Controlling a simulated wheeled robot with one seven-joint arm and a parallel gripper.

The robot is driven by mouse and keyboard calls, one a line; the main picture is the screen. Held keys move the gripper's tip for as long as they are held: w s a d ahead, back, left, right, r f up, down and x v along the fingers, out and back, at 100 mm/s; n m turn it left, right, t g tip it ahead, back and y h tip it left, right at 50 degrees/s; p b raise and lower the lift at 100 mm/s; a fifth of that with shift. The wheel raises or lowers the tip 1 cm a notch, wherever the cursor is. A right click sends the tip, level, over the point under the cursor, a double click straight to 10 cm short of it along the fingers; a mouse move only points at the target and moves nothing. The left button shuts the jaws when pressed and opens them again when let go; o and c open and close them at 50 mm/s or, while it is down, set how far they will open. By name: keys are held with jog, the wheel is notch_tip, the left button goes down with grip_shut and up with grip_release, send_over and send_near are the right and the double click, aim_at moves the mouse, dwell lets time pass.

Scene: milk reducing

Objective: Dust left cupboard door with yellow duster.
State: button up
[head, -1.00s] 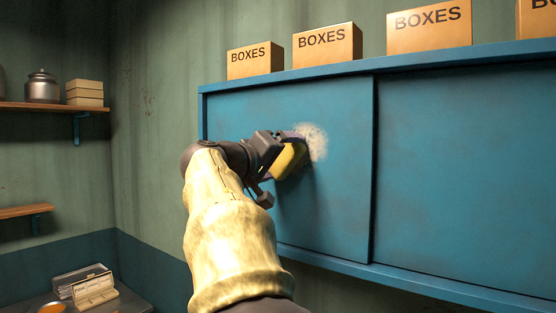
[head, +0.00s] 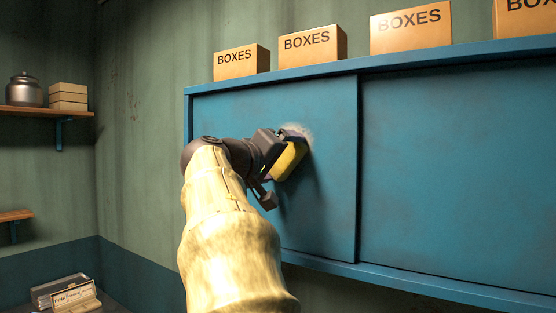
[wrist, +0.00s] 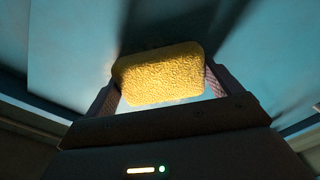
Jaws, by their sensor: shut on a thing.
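The yellow duster (head: 289,161) is held in my gripper (head: 277,150) at the left cupboard door (head: 325,195). In the wrist view the duster (wrist: 160,76) sits between the two fingers of my gripper (wrist: 160,88), which is shut on it. The blue door surface lies just behind it. A pale dusty patch (head: 299,130) shows on the door at the duster's upper edge. I cannot tell if the duster touches the door. My arm hides part of the door's lower left.
Several boxes marked BOXES (head: 312,47) stand on top of the cupboard. The right cupboard door (head: 460,170) is clear. A wooden shelf (head: 45,109) with a metal pot (head: 24,89) is on the left wall. Small boxes (head: 70,295) lie at bottom left.

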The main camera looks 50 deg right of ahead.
aim_at(293, 150)
jog(key=shift+s+d+b, duration=0.2)
jog(key=shift+s+b, duration=0.45)
jog(key=shift+s, duration=0.95)
jog(key=shift+s+d+b, duration=0.1)
jog(key=shift+s+b, duration=0.6)
jog(key=shift+s, duration=1.05)
jog(key=shift+r+p, duration=0.65)
jog(key=shift+r, duration=0.25)
jog(key=shift+w+f, duration=0.1)
jog(key=shift+w, duration=0.05)
jog(key=shift+w, duration=1.65)
